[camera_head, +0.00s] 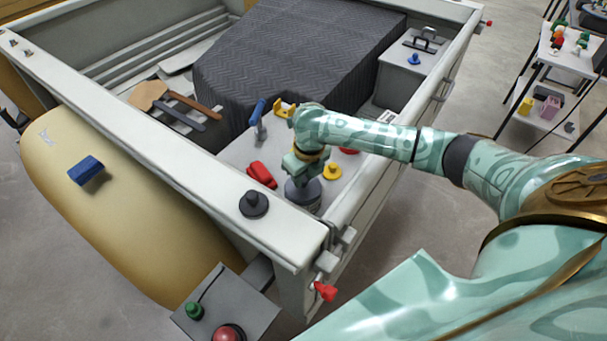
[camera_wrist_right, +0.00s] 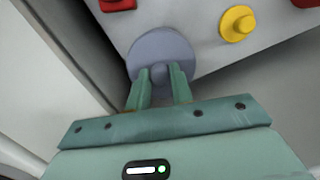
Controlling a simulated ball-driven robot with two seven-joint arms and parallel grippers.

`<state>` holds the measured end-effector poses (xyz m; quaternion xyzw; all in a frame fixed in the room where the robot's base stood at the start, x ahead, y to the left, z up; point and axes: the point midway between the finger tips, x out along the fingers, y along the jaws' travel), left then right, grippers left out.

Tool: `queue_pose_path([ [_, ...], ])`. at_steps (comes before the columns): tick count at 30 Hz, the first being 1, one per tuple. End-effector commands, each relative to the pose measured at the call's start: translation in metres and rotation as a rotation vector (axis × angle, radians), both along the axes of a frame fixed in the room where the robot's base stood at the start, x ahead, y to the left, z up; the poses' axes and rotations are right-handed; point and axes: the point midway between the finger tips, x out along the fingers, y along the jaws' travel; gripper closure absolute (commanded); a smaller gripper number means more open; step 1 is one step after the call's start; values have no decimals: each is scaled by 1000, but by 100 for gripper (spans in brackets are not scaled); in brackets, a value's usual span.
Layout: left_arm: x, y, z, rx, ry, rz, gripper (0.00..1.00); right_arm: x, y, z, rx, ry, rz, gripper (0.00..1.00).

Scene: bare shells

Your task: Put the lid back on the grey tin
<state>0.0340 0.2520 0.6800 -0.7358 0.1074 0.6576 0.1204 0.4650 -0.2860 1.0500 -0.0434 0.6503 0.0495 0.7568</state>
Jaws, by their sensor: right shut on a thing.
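My right gripper (camera_head: 304,166) points down over the near right corner inside the crate-like bed. In the right wrist view its two fingers (camera_wrist_right: 159,88) are shut on the small knob of a round blue-grey lid (camera_wrist_right: 162,48). In the head view a grey round tin (camera_head: 303,198) shows directly below the gripper, with the lid at its top. The gripper hides part of the lid, and I cannot tell whether the lid sits flush on the tin. My left gripper is not in view.
A dark knobbed disc (camera_head: 253,204) rests on the near wall's rim. A red piece (camera_head: 262,174), a yellow knobbed disc (camera_head: 332,172) and a blue-handled tool (camera_head: 257,118) are close by on the floor panel. A blanket-covered block (camera_head: 300,55) fills the middle. The walls (camera_head: 170,138) stand close around my gripper.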

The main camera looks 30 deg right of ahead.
Motion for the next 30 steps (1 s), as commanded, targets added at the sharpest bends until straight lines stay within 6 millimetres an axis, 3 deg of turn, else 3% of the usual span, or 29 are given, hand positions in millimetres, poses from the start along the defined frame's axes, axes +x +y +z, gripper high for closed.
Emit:
queue_pose_path([
  [30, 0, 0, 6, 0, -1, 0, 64, 0, 0, 0, 0, -1, 1, 100],
])
